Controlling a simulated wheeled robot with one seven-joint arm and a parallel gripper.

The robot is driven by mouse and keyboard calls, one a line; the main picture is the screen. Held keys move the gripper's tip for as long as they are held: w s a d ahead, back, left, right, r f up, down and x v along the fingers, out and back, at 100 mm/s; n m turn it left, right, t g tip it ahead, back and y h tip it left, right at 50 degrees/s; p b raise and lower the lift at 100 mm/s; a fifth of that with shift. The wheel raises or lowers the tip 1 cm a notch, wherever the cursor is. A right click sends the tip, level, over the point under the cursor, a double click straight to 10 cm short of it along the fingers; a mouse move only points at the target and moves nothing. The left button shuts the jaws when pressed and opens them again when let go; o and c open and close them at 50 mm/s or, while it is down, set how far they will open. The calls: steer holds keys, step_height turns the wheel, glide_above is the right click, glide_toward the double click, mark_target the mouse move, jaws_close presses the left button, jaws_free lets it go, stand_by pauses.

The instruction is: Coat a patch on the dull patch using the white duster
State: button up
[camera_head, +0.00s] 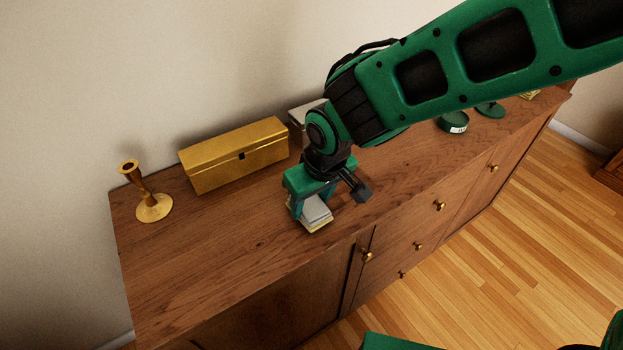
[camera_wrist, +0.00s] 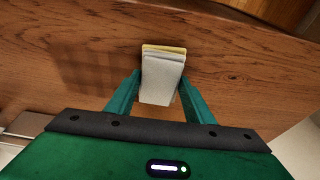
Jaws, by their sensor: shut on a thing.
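The white duster (camera_head: 316,212) is a folded pad of pale layers with a yellow layer at one edge. My gripper (camera_head: 310,204) is shut on it, low over the wooden cabinet top (camera_head: 235,245). In the wrist view the duster (camera_wrist: 162,78) sits between the two green fingers of my gripper (camera_wrist: 159,88). I cannot tell whether it touches the wood. A darker, dull-looking patch (camera_wrist: 85,73) shows on the wood left of the duster in the wrist view. I cannot make out its edges in the head view.
A gold box (camera_head: 235,155) and a brass candlestick (camera_head: 149,205) stand along the wall to the left. A grey box (camera_head: 299,117) is partly hidden behind my arm. A green tin (camera_head: 453,122) and a green lid (camera_head: 490,110) are to the right. The front-left top is clear.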

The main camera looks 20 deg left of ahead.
steer(key=shift+w+d+r, duration=0.15)
steer(key=shift+d+r, duration=0.1)
steer(key=shift+r, duration=3.35)
steer(key=shift+f, duration=0.25)
